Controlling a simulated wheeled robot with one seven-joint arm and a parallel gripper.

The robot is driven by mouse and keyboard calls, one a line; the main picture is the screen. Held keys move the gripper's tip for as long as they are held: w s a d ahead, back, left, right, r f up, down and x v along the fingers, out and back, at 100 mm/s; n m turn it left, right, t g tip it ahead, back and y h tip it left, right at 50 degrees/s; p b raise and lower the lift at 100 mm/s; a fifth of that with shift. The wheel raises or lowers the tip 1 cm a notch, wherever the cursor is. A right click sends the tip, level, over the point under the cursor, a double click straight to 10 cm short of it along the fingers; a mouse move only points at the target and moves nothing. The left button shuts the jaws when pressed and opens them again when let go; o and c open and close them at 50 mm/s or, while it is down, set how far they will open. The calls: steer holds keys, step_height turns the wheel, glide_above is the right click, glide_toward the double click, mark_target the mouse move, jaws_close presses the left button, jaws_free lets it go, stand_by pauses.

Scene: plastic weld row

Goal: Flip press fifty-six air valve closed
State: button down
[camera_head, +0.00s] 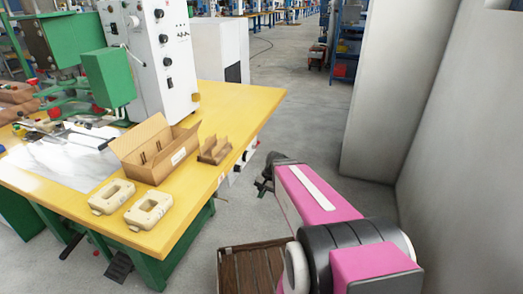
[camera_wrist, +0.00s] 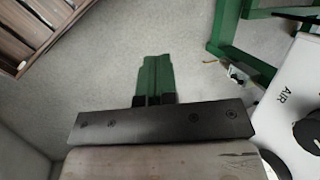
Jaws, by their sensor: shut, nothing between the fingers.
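My gripper (camera_wrist: 156,64) shows green fingers held together and empty, above the floor and left of the panel. In the head view my gripper (camera_head: 265,187) is a dark shape right of the bench, partly hidden by my pink arm.
The yellow bench (camera_head: 236,103) carries a white control cabinet (camera_head: 161,75), an open cardboard box (camera_head: 150,167) and two cream parts (camera_head: 148,209). A brown slatted crate (camera_head: 233,272) stands below my arm. A pale pillar (camera_head: 385,90) and wall are at right. Floor between is clear.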

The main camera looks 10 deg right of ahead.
mark_target(257, 145)
steer(key=w+a+f+m+t+y, duration=0.1)
steer(key=w+f+m+t+y, duration=0.25)
steer(key=w+m+y, duration=0.85)
steer(key=w+d+f+m+t+y, duration=0.2)
steer(key=w+d+m+t, duration=0.9)
steer(key=d+m+t, duration=0.1)
steer(key=shift+w+d+f+y, duration=0.35)
steer(key=shift+w+d+y, duration=0.05)
steer(key=shift+d, duration=0.5)
steer(key=shift+a+t, duration=0.1)
steer(key=shift+t, duration=0.15)
steer(key=d+r+x, duration=0.1)
steer(key=r+x, duration=0.1)
steer(key=x, duration=1)
steer(key=shift+r, duration=0.4)
